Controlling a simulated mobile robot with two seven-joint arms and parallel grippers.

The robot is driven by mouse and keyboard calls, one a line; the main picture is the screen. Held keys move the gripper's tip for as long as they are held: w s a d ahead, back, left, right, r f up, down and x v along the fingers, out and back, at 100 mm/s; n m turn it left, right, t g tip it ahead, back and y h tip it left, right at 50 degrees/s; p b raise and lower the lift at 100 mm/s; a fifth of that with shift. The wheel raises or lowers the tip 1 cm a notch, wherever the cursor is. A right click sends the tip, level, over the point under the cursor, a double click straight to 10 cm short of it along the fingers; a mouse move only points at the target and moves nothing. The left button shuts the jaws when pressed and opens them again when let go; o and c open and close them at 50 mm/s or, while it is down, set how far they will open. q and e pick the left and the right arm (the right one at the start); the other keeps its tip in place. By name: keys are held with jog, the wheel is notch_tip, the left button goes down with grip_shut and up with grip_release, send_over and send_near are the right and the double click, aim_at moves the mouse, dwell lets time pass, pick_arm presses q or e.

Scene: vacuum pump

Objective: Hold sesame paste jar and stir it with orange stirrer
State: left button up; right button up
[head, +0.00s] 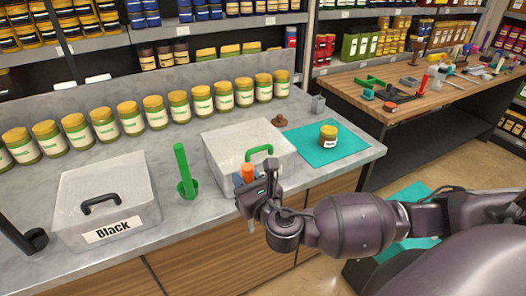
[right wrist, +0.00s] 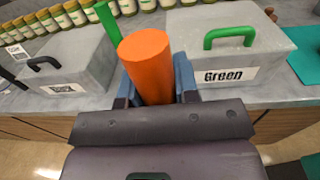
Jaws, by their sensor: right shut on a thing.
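My right gripper (head: 256,186) is in front of the counter's front edge, before the green-handled box. It is shut on the orange stirrer (head: 247,171). In the right wrist view the orange stirrer (right wrist: 148,62) stands up as a thick cylinder between the two fingers; its lower end is hidden. A small jar (head: 328,138) with a yellow lid and dark contents stands upright on a teal mat (head: 350,148) at the counter's right end. Its label is too small to read. My left gripper is not in view.
A green stirrer (head: 183,168) stands upright on the counter (head: 225,222). A box labelled Black (head: 70,190) is at left, and a box labelled Green (right wrist: 245,55) is near my right gripper. Several yellow-lidded jars (head: 131,118) line the back. A wooden table (head: 440,95) holds tools.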

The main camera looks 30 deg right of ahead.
jog(key=shift+n+y, duration=0.3)
jog(key=shift+y, duration=0.4)
jog(key=a, duration=0.1)
jog(key=s+a+f, duration=0.1)
jog(key=a, duration=0.2)
jog(key=shift+s+a+f, duration=0.1)
jog(key=shift+s+f, duration=0.1)
jog(key=shift+f, duration=0.05)
